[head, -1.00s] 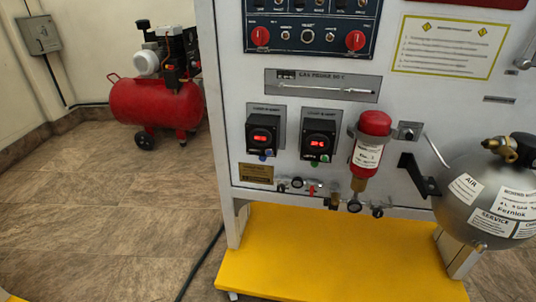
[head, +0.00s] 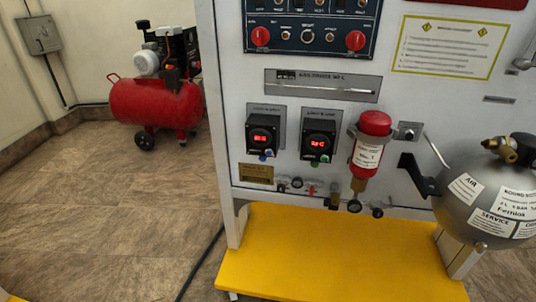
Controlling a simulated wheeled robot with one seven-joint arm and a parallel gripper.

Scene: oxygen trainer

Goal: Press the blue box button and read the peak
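Two black boxes with red lit displays are mounted side by side on the grey panel (head: 225,100). The left box (head: 262,134) has a small blue button (head: 266,153) at its lower edge. The right box (head: 318,137) has a small green button (head: 315,160) at its lower edge. Both displays are lit, but their digits are too small to read surely. My gripper is not in view, and nothing touches either box.
A red-capped filter cylinder (head: 370,145) and a grey air tank (head: 485,195) stick out at the right. Small valves (head: 310,188) line the panel's lower edge. A yellow base (head: 335,255) juts out below.

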